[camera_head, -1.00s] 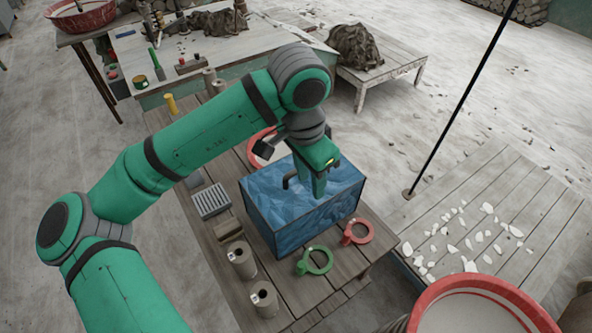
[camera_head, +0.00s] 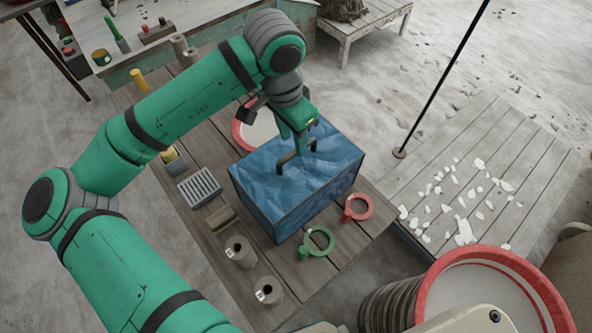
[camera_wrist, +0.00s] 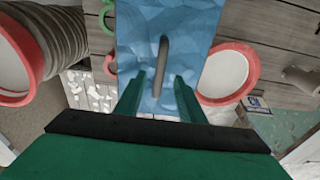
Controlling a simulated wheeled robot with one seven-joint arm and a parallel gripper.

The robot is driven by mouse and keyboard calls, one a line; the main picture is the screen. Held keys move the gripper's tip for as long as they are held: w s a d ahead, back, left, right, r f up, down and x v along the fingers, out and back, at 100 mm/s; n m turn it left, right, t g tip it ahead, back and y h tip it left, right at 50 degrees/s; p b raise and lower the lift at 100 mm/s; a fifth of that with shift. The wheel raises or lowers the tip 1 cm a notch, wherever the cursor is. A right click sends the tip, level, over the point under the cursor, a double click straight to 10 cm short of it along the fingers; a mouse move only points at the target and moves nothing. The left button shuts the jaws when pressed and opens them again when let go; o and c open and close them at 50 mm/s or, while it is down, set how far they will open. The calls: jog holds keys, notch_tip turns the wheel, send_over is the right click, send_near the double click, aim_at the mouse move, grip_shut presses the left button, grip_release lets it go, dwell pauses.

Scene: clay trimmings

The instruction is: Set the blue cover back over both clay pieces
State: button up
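The blue cover (camera_head: 290,185) is a box shape with a dark handle (camera_head: 297,155) on its top. It stands on the slatted wooden table (camera_head: 205,235). My gripper (camera_head: 299,147) is just above its top, at the handle. In the wrist view, my gripper's fingers (camera_wrist: 161,76) are apart, with the handle (camera_wrist: 163,62) lined up between them over the blue cover (camera_wrist: 203,22). I cannot tell whether they touch it. No clay pieces can be made out; anything under the cover is hidden.
A green ring (camera_head: 318,241) and a red ring (camera_head: 357,207) lie close by the cover's right front. A red-rimmed bowl (camera_head: 243,135) is behind it. A grey grate (camera_head: 198,187) and two cylinders (camera_head: 239,252) stand left. A large red-rimmed tub (camera_head: 480,278) is at the lower right.

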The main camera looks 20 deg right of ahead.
aim_at(297, 173)
jog(key=shift+w+f, duration=0.1)
jog(key=shift+f, duration=0.55)
jog(key=shift+d+f, duration=0.25)
jog(key=shift+f, duration=0.05)
jog(key=f, duration=0.3)
jog(key=shift+w+d+f, duration=0.1)
jog(key=shift+d+f, duration=0.05)
jog(key=shift+d, duration=0.15)
jog(key=shift+f, duration=0.6)
jog(key=shift+c, duration=0.6)
grip_shut()
